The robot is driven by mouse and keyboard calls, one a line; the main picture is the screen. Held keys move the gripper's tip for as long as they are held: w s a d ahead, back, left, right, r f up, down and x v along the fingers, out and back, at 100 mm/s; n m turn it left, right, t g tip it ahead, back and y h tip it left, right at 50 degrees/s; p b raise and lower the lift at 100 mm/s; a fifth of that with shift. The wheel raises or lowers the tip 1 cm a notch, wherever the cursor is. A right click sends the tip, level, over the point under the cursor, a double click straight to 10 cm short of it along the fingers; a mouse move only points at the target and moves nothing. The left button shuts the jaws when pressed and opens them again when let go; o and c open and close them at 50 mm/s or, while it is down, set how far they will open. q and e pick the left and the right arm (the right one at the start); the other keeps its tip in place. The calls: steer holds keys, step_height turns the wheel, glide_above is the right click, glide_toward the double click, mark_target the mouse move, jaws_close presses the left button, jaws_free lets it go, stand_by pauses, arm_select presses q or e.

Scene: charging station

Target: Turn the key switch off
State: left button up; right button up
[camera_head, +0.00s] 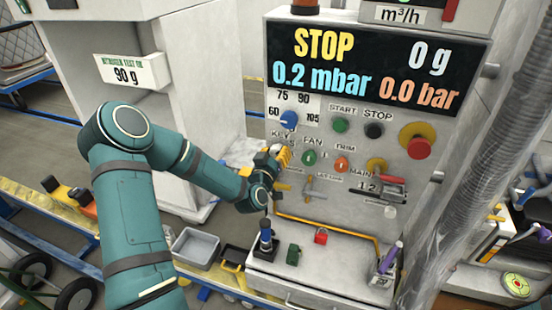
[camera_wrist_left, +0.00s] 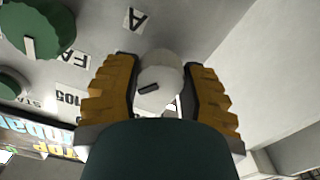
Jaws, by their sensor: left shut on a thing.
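The key switch (camera_wrist_left: 158,78) is a pale round part with a small dark piece, seen between my fingers in the left wrist view. In the head view it is hidden behind my left gripper (camera_head: 278,157), below the KEY label on the grey control panel (camera_head: 335,215). My left gripper (camera_wrist_left: 162,90) has yellow ribbed fingers, one on each side of the key switch, and is shut on it. The exact key angle is hard to tell. My right gripper is not in view.
A blue dial (camera_head: 290,120) sits just above my left gripper, and the green fan knob (camera_head: 309,158) is close on its right. Further right are an orange trim knob (camera_head: 341,164) and a red emergency button (camera_head: 418,148). A shelf below holds small items, including a red padlock (camera_head: 321,236).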

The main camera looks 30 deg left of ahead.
arm_select(q)
steer(key=n+b, duration=0.2)
steer(key=n, duration=0.1)
steer(key=shift+n, duration=0.3)
steer(key=shift+r+n+b, duration=0.1)
steer(key=shift+n+b, duration=1.2)
steer(key=shift+n, duration=0.6)
steer(key=shift+a, duration=0.1)
steer(key=o, duration=1.2)
steer(key=shift+w, duration=0.1)
steer(key=shift+s, duration=0.35)
steer(key=v, duration=1.1)
steer(key=shift+s, duration=0.15)
